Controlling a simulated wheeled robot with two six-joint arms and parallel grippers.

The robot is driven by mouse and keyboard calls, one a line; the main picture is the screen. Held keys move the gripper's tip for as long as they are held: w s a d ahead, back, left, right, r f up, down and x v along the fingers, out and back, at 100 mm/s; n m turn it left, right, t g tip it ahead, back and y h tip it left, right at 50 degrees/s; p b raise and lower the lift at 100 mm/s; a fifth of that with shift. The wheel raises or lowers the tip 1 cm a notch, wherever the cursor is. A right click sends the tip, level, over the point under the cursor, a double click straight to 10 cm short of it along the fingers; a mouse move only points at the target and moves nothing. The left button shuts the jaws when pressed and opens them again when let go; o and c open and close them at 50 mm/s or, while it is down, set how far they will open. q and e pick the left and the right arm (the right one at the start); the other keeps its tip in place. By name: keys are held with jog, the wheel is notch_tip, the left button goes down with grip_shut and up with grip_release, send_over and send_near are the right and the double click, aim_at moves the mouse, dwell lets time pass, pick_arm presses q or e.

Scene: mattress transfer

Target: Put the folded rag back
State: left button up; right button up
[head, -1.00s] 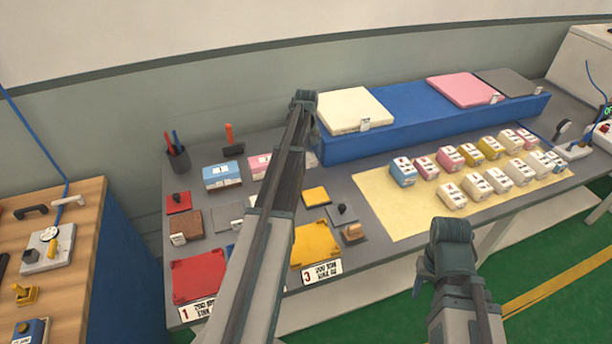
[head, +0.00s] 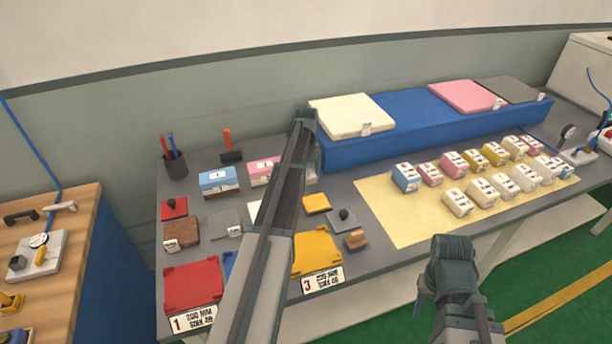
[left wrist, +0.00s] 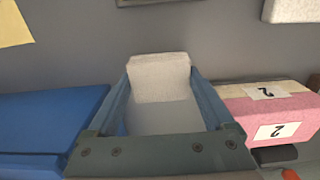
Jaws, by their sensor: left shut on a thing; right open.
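The folded rag (left wrist: 158,78), a pale whitish-grey block, is in the left wrist view. My left gripper (left wrist: 160,100) is shut on it, with a blue-grey finger on either side. The rag is over the grey table, between the blue riser and a pink-and-cream box marked 2. In the head view my left arm hides the left fingers and most of the rag. My right gripper (head: 421,294) is open and empty, low in front of the table edge; its fingers show only in part.
A long blue riser (head: 400,140) carries cream, pink and grey pads. Several small boxes stand on a yellow mat (head: 390,220). Red (head: 192,285) and yellow (head: 316,252) trays lie at the front. A blue box (head: 218,182) and a pen cup (head: 175,165) stand behind.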

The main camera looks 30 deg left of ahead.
pick_arm(q)
jog(key=shift+f, duration=0.25)
jog(key=o, duration=0.9)
jog(key=shift+r, duration=0.1)
jog(key=shift+r, duration=0.1)
notch_tip(320, 180, up, 12)
jog(key=p, duration=1.2)
